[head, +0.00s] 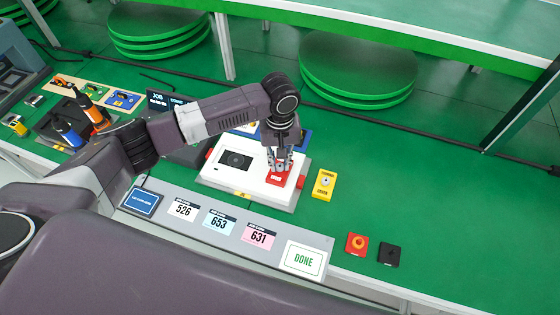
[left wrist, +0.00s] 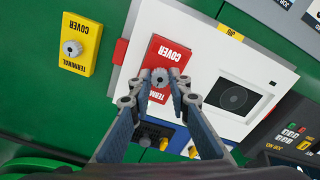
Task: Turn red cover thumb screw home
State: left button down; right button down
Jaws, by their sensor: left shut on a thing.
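The red cover (head: 276,182) lies on the white unit (head: 225,180), near its right end. In the left wrist view the red cover (left wrist: 164,52) carries a round grey thumb screw (left wrist: 160,76). My left gripper (head: 279,166) points down at the cover. In the left wrist view its fingertips (left wrist: 160,82) are closed in on both sides of the thumb screw. The fingers hide part of the cover's lettering. How far the screw is turned I cannot tell. My right gripper is in neither view.
A yellow terminal block (head: 324,184) with a grey knob stands just right of the white unit. A red button box (head: 357,244) and black block (head: 389,254) sit front right.

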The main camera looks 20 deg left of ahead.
pick_arm(q)
jog(key=m+p, duration=0.2)
jog(key=p, duration=0.1)
jog(key=shift+r+m, duration=0.25)
jog(key=shift+m, duration=0.15)
jog(key=m+p, duration=0.3)
jog(key=shift+m, duration=0.3)
jog(key=m+p, duration=0.1)
jog(key=m, duration=0.1)
jog(key=shift+f+m, duration=0.1)
jog(key=shift+m, duration=0.2)
jog(key=shift+f+m+p, duration=0.1)
jog(key=shift+m+p, duration=0.6)
jog(key=shift+m, duration=0.7)
jog(key=c, duration=1.8)
grip_release()
